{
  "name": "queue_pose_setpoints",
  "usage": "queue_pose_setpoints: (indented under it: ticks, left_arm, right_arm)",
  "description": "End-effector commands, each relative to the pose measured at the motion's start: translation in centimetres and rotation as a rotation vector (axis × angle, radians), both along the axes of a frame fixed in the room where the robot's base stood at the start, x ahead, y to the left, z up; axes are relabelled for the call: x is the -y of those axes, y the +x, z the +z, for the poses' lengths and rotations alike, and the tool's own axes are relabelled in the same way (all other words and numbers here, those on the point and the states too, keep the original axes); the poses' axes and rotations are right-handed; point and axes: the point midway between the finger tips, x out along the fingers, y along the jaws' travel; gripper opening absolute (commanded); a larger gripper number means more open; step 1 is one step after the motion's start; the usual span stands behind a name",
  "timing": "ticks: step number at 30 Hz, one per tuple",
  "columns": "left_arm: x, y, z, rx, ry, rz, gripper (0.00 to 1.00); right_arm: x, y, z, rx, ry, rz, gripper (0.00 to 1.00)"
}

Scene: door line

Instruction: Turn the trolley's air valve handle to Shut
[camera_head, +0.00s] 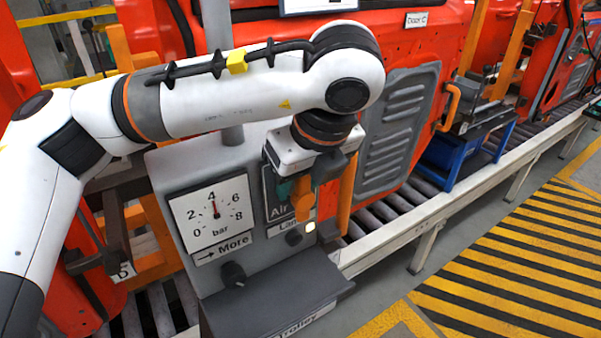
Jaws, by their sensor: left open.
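The grey trolley panel (215,165) stands in the middle, under my left arm. Its black plate with the word Air (278,211) is partly hidden by my left gripper (301,178). My left gripper is open and points down in front of this plate. An orange piece (303,203), which looks like the valve handle, shows just below the gripper beside a teal part (285,189). I cannot tell whether the gripper touches it. The handle's exact angle and the Shut mark are hidden. My right gripper is not in view.
A bar gauge (212,213) reads near 4. Below it are a More label (223,249) and a black knob (233,274). A small lamp (310,227) glows pale. Red doors and a roller line (385,211) lie behind; striped floor (510,260) is clear at right.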

Motion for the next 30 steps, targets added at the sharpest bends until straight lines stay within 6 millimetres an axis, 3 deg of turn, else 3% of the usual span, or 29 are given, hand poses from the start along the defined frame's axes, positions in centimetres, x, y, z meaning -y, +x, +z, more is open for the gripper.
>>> queue_pose_setpoints:
  ticks: [4, 12, 17, 30]
  left_arm:
    - [0.0, 0.0, 0.0, 0.000, 0.000, 0.000, 0.42]
    - [0.0, 0.0, 0.0, 0.000, 0.000, 0.000, 0.00]
    - [0.2, 0.0, 0.1, -0.015, 0.025, -0.002, 0.00]
    - [1.2, 0.8, -0.2, -0.245, 0.345, 0.000, 0.00]
  right_arm:
    - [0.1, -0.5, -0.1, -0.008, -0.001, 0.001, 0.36]
    - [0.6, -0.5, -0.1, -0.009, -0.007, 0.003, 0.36]
    - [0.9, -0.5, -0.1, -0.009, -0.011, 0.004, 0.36]
    - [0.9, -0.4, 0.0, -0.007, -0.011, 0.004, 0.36]
